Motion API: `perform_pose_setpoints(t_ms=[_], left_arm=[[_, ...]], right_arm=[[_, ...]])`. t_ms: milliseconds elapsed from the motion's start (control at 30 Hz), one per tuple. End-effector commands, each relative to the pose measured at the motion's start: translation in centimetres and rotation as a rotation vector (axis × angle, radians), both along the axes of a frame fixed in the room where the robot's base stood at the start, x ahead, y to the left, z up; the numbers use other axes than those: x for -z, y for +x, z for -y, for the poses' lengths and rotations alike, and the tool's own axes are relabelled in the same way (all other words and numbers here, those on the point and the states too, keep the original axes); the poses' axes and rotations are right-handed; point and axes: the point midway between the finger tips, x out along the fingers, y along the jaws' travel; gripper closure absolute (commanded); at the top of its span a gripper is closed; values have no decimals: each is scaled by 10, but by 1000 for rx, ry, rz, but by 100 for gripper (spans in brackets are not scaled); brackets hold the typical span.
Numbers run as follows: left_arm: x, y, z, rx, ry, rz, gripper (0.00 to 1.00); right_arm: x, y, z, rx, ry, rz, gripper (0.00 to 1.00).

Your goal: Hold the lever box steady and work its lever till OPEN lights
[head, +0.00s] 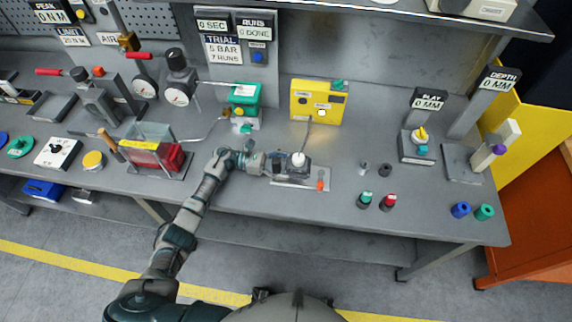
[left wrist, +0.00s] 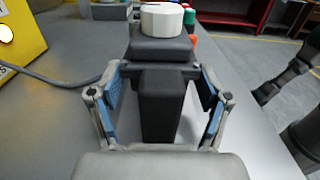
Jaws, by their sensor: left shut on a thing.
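The lever box (head: 294,168) is a dark block with a white round cap on top, on a light plate at the bench's front middle. An orange-tipped part (head: 320,185), perhaps its lever, is at its right. In the left wrist view the dark box (left wrist: 162,100) fills the middle. My left gripper (head: 270,163) reaches it from the left, shut on its near dark part, its blue-padded fingers on either side (left wrist: 160,88). A yellow box (head: 318,102) stands behind, with a cable running toward the lever box. No lit OPEN lamp can be made out. My right gripper is not in view.
A green-topped device (head: 244,100) stands behind my left wrist. A clear-and-red tray (head: 160,155) is left of my forearm. Small green and red-capped pieces (head: 388,202) stand to the right. The bench (head: 270,205) is bare in front of the lever box.

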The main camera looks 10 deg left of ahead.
Motion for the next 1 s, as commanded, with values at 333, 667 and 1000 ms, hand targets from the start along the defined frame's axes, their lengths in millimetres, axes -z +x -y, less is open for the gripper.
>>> perform_pose_setpoints(t_ms=[333, 667, 1000], left_arm=[[1, 0, 2, 0, -1, 2, 92], [4, 0, 0, 0, -2, 0, 92], [7, 0, 0, 0, 3, -2, 92]], right_arm=[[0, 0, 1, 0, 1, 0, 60], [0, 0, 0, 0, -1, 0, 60], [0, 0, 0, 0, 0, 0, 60]])
